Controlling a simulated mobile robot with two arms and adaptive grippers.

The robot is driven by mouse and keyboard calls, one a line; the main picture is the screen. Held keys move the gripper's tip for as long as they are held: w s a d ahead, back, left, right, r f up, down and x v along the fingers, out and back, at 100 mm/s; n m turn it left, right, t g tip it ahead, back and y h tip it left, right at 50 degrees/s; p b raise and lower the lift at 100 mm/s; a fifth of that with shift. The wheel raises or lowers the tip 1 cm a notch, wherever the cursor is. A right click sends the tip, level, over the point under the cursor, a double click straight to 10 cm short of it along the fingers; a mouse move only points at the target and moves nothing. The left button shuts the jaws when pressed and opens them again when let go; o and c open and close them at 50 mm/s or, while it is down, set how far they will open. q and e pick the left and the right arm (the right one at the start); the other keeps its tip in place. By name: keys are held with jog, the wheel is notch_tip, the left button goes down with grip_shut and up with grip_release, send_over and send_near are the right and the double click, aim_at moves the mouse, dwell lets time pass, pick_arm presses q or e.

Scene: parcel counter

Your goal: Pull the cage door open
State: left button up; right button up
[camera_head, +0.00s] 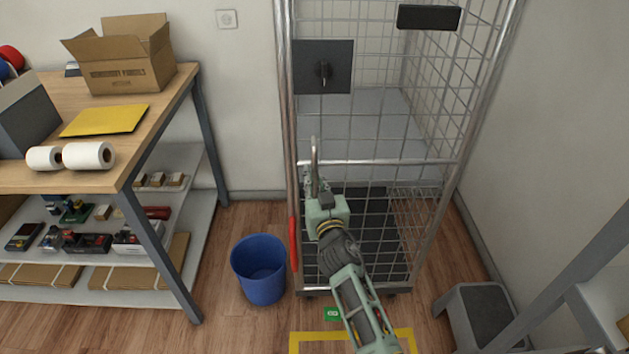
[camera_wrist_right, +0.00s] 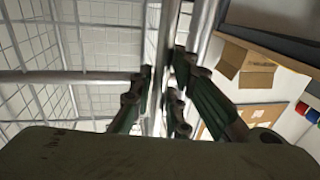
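The wire mesh cage door (camera_head: 375,215) forms the front of a tall metal roll cage in the head view and looks closed. Its steel tubes also show in the wrist view (camera_wrist_right: 70,77). A dark plate with a latch (camera_head: 323,72) sits at its upper left. My right gripper (camera_head: 316,180) is at the door's left edge, below the plate. In the wrist view its fingers (camera_wrist_right: 161,95) are close together, with an upright tube appearing between them. I cannot tell whether they press on it. My left gripper is not in view.
A blue bin (camera_head: 260,270) stands on the floor left of the cage. A workbench (camera_head: 160,120) with boxes and paper rolls is further left. A grey step stool (camera_head: 483,318) stands at lower right, near the wall. Yellow tape (camera_head: 300,337) marks the floor before the cage.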

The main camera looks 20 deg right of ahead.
grip_shut()
jog(key=shift+s+r+y+p, duration=0.1)
jog(key=shift+s+y+p, duration=0.2)
jog(key=shift+s+p, duration=0.4)
jog(key=s+d+n+g+y+p, duration=0.1)
jog(key=s+d+n+y+p, duration=0.1)
jog(key=s, duration=0.8)
jog(key=s+d+n+g+y+p, duration=0.1)
jog(key=s+d+n+y+p, duration=0.2)
jog(key=s, duration=0.7)
jog(key=s+d+n+g+y+p, duration=0.1)
jog(key=s+d+n+y+p, duration=0.2)
jog(key=s, duration=0.7)
jog(key=shift+s+d+y+p, duration=0.35)
jog(key=shift+y+p, duration=0.8)
jog(key=shift+y, duration=0.55)
